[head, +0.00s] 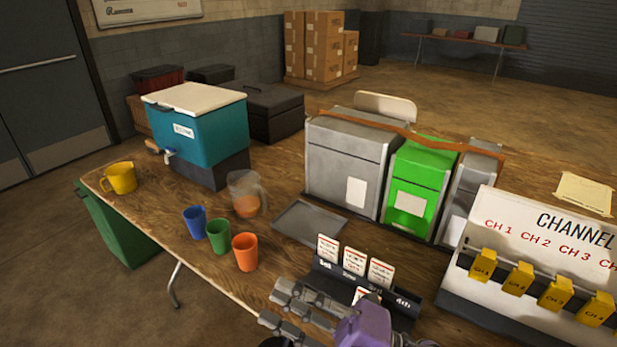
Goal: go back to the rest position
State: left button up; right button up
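My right gripper (273,305) shows at the bottom of the head view, with a purple body and grey fingers. Its two fingers are apart, with no object seen between them. It is in front of the black card stand (330,275), at the near side of the wooden table (150,215); whether it touches the stand cannot be told. The gripper hides part of the stand. My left gripper is not in view.
An orange cup (245,252), green cup (219,236) and blue cup (195,222) stand left of the gripper. Behind are a pitcher (246,194), grey tray (309,222), teal cooler (210,130) and green box (415,190). A channel rack (535,250) stands right.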

jog(key=d+f+m+t+h+p, duration=0.2)
jog(key=d+f+m+t+h, duration=0.7)
jog(key=d+f+m+h, duration=1)
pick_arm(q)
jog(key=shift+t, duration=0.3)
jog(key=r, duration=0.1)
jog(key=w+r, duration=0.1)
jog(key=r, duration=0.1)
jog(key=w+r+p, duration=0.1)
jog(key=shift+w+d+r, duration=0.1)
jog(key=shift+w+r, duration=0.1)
pick_arm(e)
jog(key=s+d+f+m+g, duration=0.2)
jog(key=s+f+m+g, duration=0.1)
jog(key=s+f, duration=0.4)
jog(key=s+d+f+m+g+h, duration=0.1)
jog(key=s+f+m+g, duration=0.3)
jog(key=s, duration=0.9)
notch_tip(320, 180, down, 4)
jog(key=shift+d+m, duration=0.35)
jog(key=shift+m, duration=0.65)
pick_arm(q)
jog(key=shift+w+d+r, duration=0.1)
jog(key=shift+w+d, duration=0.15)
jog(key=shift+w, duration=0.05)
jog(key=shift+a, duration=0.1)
